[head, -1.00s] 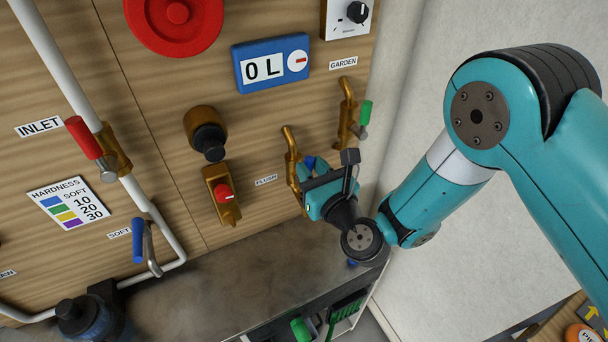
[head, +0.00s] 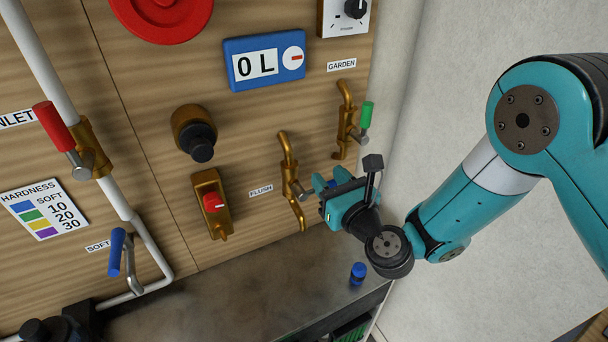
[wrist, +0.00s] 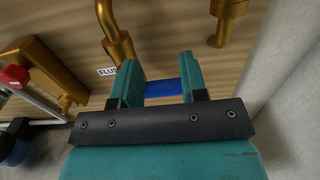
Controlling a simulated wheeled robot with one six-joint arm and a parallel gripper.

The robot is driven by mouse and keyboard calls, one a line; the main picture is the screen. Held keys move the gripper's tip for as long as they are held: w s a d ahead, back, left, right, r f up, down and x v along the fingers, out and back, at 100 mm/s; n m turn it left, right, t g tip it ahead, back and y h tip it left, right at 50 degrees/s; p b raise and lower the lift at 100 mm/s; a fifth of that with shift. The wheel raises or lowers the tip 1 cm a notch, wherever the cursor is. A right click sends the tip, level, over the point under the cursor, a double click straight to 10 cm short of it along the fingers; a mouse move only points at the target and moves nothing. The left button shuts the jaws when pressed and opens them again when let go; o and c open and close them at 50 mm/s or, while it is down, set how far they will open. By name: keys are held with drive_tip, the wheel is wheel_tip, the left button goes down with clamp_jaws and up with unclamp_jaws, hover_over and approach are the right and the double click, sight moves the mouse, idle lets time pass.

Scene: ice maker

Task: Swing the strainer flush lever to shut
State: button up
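The brass flush valve (head: 288,160) is on the wood panel, right of the FLUSH label (head: 261,191); it also shows in the wrist view (wrist: 117,42). A silver lever stem (head: 299,191) points from it to the right, toward my gripper (head: 327,182). The blue lever handle (wrist: 163,88) shows in the wrist view, lying crosswise between my fingers. My gripper (wrist: 162,75) has its two teal fingers apart, and they do not look clamped. Whether they touch the handle cannot be told. The gripper hides most of the handle in the head view.
The garden valve (head: 346,115) with its green handle (head: 366,115) is close above and right of my gripper. A red-knobbed brass valve (head: 212,203) is to the left. A blue object (head: 358,273) stands on the dark counter (head: 240,280) below. A pale wall borders the right.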

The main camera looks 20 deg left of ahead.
drive_tip(key=b+v, duration=0.7)
drive_tip(key=b, duration=0.4)
drive_tip(key=shift+f, duration=0.3)
drive_tip(key=shift+s+a, duration=0.1)
drive_tip(key=shift+a, duration=0.05)
drive_tip(key=s+d+r+n+g+y, duration=0.1)
drive_tip(key=s+r+n+g, duration=0.25)
drive_tip(key=n, duration=0.55)
drive_tip(key=s+d+r+n+g, duration=0.1)
drive_tip(key=s+r+n+g, duration=0.15)
drive_tip(key=n+g, duration=0.45)
drive_tip(key=s+d+f+n+h, duration=0.1)
drive_tip(key=s+d+n+h, duration=0.4)
drive_tip(key=d+n, duration=0.3)
drive_tip(key=s+d+f+n+g+h, duration=0.1)
drive_tip(key=s+d+n+h, duration=0.4)
drive_tip(key=d+n, duration=0.4)
drive_tip(key=d, duration=0.4)
drive_tip(key=shift+f+h, duration=0.15)
drive_tip(key=shift+h, duration=0.15)
